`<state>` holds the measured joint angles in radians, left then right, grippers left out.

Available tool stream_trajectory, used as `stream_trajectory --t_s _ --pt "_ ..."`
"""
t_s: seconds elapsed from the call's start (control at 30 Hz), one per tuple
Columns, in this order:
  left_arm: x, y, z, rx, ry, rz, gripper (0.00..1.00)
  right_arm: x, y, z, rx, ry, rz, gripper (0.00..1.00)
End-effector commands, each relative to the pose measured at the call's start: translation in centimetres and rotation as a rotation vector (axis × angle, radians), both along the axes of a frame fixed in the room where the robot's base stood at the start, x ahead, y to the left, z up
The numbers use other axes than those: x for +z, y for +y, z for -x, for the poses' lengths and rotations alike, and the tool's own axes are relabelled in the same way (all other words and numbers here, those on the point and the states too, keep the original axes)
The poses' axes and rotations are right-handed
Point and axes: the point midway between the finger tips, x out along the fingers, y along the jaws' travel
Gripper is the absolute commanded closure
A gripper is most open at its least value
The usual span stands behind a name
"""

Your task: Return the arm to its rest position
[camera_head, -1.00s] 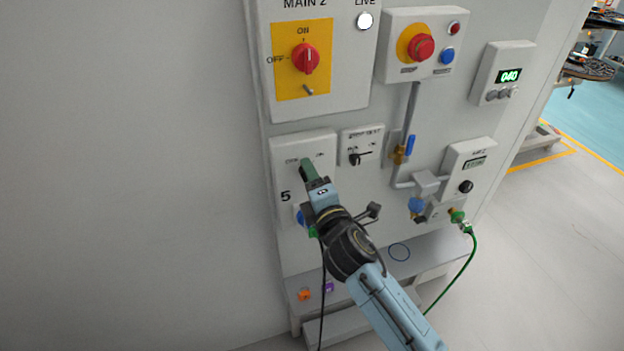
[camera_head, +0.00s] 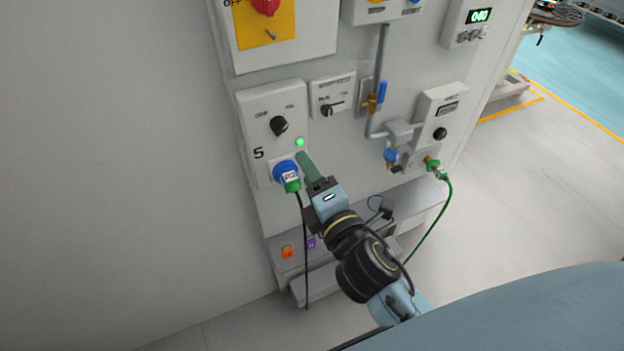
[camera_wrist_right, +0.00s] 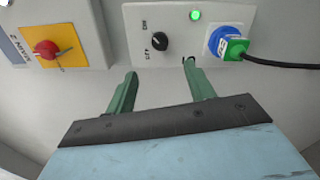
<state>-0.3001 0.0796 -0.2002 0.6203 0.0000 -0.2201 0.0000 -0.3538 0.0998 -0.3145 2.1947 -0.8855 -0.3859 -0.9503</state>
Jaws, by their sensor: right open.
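My right gripper (camera_head: 306,163) is in front of the station panel, below and right of the black rotary knob (camera_head: 279,125). In the right wrist view its two green fingers (camera_wrist_right: 158,78) stand apart with nothing between them. The knob also shows in the wrist view (camera_wrist_right: 160,42), beyond the fingers and apart from them. A green lamp (camera_head: 299,142) is lit beside the knob. A blue socket (camera_head: 284,169) with a green plug (camera_head: 292,183) sits below it, left of my gripper. My left gripper is not in view.
A ledge (camera_head: 410,205) juts out under the panel. A black cable (camera_head: 304,250) hangs from the plug, and a green cable (camera_head: 445,205) hangs at the right. A blue-handled valve (camera_head: 381,92) and a red main switch (camera_head: 265,5) are higher up. Open floor lies to the right.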

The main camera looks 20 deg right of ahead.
Motion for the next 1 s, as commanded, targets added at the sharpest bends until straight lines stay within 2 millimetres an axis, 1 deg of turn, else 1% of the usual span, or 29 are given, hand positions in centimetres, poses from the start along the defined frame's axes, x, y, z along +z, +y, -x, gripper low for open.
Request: stream_trajectory --t_s 0.03,0.17,0.63,0.7,0.77,0.87,0.9,0.97,1.0 --pt "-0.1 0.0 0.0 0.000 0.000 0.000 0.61 -0.1 0.0 0.4 0.001 0.001 -0.001 0.46" --pt "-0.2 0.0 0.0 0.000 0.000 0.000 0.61 0.0 0.0 0.8 0.000 0.000 -0.001 0.46" --pt "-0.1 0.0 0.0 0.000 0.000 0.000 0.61 0.0 0.0 0.8 0.001 0.000 -0.001 0.46" --pt "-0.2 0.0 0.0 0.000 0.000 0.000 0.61 -0.7 0.0 0.7 0.003 0.012 -0.008 0.46" --pt "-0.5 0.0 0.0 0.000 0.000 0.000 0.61 -2.2 0.1 0.6 0.005 0.040 -0.027 0.46" --pt "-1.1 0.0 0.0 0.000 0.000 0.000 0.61 -7.1 0.3 0.3 0.013 0.132 -0.093 0.46" --pt "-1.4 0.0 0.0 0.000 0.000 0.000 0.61 -9.8 0.4 0.4 0.013 0.182 -0.131 0.46" --pt "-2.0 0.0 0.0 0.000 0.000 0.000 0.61 -14.4 0.3 0.7 0.005 0.270 -0.201 0.46" --pt "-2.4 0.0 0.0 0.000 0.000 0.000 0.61 -17.5 0.2 1.1 -0.006 0.330 -0.250 0.46"
